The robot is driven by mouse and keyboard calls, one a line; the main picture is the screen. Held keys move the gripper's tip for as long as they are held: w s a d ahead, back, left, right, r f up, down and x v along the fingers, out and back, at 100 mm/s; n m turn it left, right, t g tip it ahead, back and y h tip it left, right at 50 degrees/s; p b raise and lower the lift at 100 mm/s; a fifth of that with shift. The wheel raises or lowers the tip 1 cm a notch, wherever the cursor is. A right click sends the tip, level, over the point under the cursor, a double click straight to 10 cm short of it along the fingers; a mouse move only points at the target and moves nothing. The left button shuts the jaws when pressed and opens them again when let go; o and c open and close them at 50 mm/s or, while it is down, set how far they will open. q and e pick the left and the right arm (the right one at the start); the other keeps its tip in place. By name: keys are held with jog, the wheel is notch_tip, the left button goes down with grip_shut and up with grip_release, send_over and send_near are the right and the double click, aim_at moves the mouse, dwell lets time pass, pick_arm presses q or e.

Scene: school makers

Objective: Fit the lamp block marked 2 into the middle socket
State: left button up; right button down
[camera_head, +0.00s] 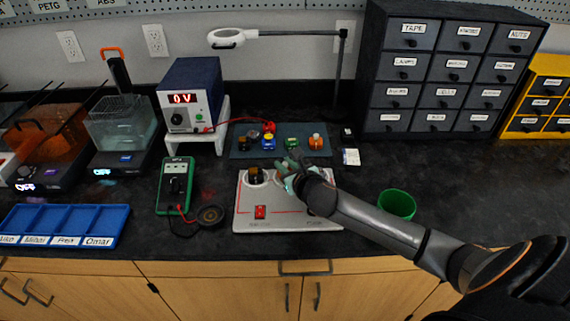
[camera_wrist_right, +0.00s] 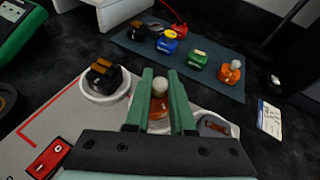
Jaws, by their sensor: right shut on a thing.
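My right gripper (camera_head: 291,172) is over the upper middle of the pale circuit board (camera_head: 285,222). In the right wrist view its green fingers (camera_wrist_right: 163,100) are shut on a lamp block (camera_wrist_right: 160,88) with a whitish rounded top and an orange-brown lower part. The block is between the left and right sockets; the middle socket is hidden, so I cannot tell whether the block is seated. No number shows on it. The left socket (camera_wrist_right: 96,97) holds a black and brown block (camera_wrist_right: 104,72). The right socket (camera_wrist_right: 232,127) is partly covered by the gripper. My left gripper is out of view.
A dark mat (camera_head: 238,150) behind the board holds several blocks: blue (camera_head: 268,141), green (camera_head: 292,143), orange (camera_head: 315,141). A red switch (camera_head: 260,212) is on the board. A multimeter (camera_head: 175,185) stands left, a green cup (camera_head: 396,203) right beside my arm.

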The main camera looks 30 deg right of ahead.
dwell(0.4)
jog(key=shift+p, duration=0.45)
jog(key=shift+f+b, duration=0.45)
jog(key=shift+f, duration=0.2)
jog(key=c, duration=1.1)
grip_release()
jog(key=shift+o, duration=0.2)
